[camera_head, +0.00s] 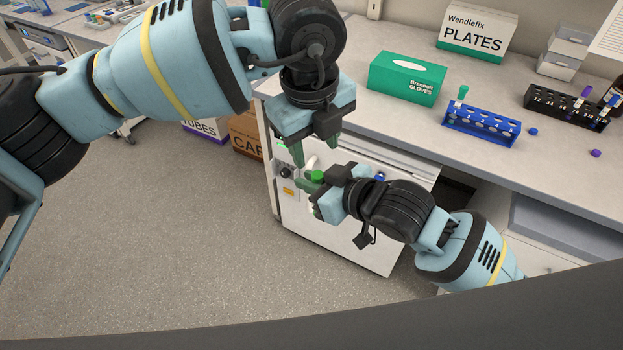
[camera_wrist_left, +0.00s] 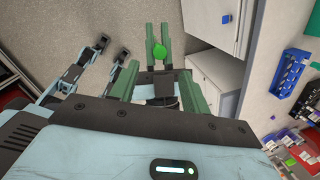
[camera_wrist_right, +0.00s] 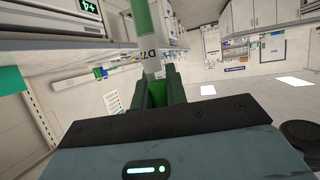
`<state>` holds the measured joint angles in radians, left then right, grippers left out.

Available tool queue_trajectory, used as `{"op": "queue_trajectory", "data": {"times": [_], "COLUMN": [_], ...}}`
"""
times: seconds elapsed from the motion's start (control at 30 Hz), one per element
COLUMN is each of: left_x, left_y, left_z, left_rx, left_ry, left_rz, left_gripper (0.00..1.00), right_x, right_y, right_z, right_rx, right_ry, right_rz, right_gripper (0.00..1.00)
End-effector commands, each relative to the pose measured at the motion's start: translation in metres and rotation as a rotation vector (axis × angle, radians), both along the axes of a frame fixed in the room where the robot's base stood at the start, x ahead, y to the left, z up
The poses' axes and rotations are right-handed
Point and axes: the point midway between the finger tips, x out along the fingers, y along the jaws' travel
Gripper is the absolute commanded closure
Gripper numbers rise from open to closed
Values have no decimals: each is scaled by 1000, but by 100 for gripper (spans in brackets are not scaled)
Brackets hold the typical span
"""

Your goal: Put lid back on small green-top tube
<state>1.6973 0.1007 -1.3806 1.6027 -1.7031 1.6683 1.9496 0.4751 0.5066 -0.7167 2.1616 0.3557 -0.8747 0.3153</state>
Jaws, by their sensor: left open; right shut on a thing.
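My right gripper (camera_head: 316,194) is shut on a small upright tube, which shows as a pale, labelled tube (camera_wrist_right: 151,58) in the right wrist view. A bright green top (camera_head: 317,177) sits at the tube's upper end; I cannot tell how firmly it is seated. My left gripper (camera_head: 315,154) is open, above the right one, fingers pointing down.
A loose blue cap (camera_head: 533,132) and purple cap (camera_head: 596,153) lie there. Both grippers are over floor before a white cabinet (camera_head: 350,232).

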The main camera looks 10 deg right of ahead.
Motion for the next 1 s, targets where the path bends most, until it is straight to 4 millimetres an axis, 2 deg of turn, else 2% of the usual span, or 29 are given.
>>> {"op": "queue_trajectory", "data": {"times": [0.2,0.4,0.83,0.87,1.0], "left_x": [5,8,10,10,10], "left_y": [-3,-5,-5,-5,-5], "left_z": [-36,-56,-63,-63,-63], "left_rx": [1,0,-1,-1,-1], "left_ry": [2,1,0,0,0], "left_rz": [0,1,0,0,0], "left_gripper": [53,53,53,55,73], "right_x": [0,0,0,0,0], "right_y": [0,0,0,0,0], "right_z": [0,0,0,0,0], "right_rx": [0,1,1,1,1], "right_ry": [0,-1,-1,-1,-1], "right_rz": [0,0,0,0,0], "right_gripper": [100,100,100,100,100]}}
